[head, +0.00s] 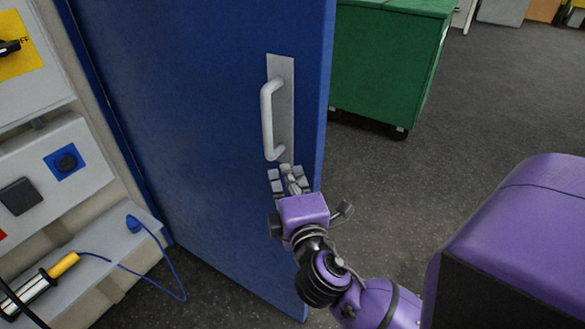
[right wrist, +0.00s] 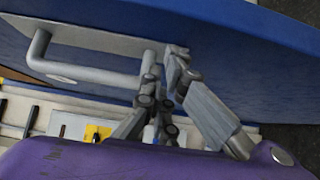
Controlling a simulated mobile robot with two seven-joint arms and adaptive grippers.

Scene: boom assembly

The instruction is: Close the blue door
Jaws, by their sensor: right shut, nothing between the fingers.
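The blue door (head: 190,120) stands open in the head view, its free edge toward the middle of the picture. A grey pull handle (head: 268,115) on a metal plate is fixed near that edge. My right gripper (head: 286,172) is shut and empty, just below the handle's lower end and close to the door face. In the right wrist view the fingers (right wrist: 165,85) are beside one end of the handle (right wrist: 85,72), near the blue door (right wrist: 240,60). I cannot tell whether they touch it. My left gripper is not in view.
A wall panel with switches (head: 65,162) and a shelf with a yellow-handled tool (head: 62,266) and blue cable (head: 170,265) are at the left. A green wheeled bin (head: 385,65) stands behind the door. Grey floor (head: 480,110) is clear to the right.

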